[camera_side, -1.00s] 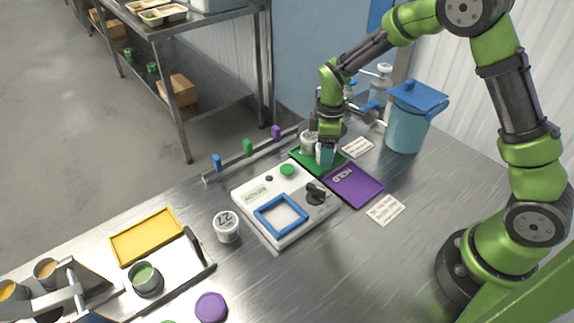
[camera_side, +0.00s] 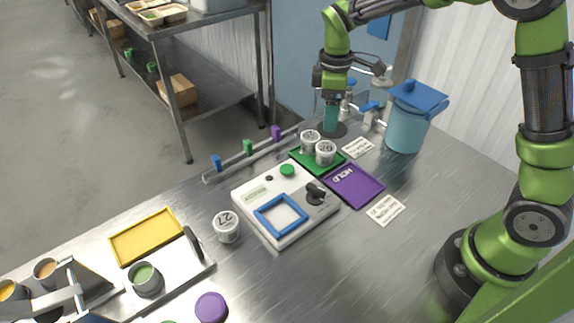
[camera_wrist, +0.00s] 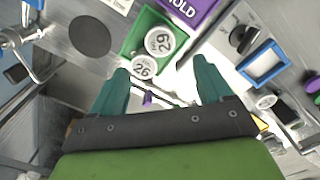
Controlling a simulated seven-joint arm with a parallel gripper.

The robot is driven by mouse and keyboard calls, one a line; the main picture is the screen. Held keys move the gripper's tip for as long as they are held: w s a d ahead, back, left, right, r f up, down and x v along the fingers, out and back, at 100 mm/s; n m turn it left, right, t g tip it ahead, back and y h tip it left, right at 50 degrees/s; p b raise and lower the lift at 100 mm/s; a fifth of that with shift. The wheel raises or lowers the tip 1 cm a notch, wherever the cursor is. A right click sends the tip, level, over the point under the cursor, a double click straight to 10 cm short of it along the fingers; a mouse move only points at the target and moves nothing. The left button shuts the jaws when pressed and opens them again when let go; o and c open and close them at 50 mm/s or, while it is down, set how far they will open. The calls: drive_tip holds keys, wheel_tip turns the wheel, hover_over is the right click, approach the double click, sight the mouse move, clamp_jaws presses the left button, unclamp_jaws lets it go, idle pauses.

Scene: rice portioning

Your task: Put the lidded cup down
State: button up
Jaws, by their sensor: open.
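Two white lidded cups stand upright side by side on the green mat (camera_side: 335,167). The nearer cup (camera_side: 325,153) and the farther cup (camera_side: 310,141) both have printed lids. In the wrist view they read 26 (camera_wrist: 144,66) and what looks like 29 (camera_wrist: 160,41), within the green mat's rim (camera_wrist: 131,42). My gripper (camera_side: 331,130) is raised above and behind the mat, clear of both cups. Its teal fingers are spread apart in the wrist view (camera_wrist: 166,82) with nothing held between them. Another lidded cup (camera_side: 227,227), marked 27, stands left of the white scale.
The white scale (camera_side: 246,199) with a blue frame sits left of the purple HOLD mat (camera_side: 366,190). A blue lidded pot (camera_side: 407,125) and a metal tap fixture (camera_side: 372,118) stand at the back. A yellow tray (camera_side: 147,236) is at left. The right-hand tabletop is clear.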

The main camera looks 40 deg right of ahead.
drive_tip(key=s+a+r+m+t+y, duration=0.1)
drive_tip(key=s+r+m+t, duration=0.2)
drive_tip(key=s, duration=0.6)
drive_tip(key=s+a+r+m+t+y, duration=0.1)
drive_tip(key=s+r+m+t, duration=0.3)
drive_tip(key=s+r+m, duration=0.3)
drive_tip(key=s+m, duration=0.3)
drive_tip(key=shift+r, duration=0.4)
drive_tip(key=shift+c, duration=0.4)
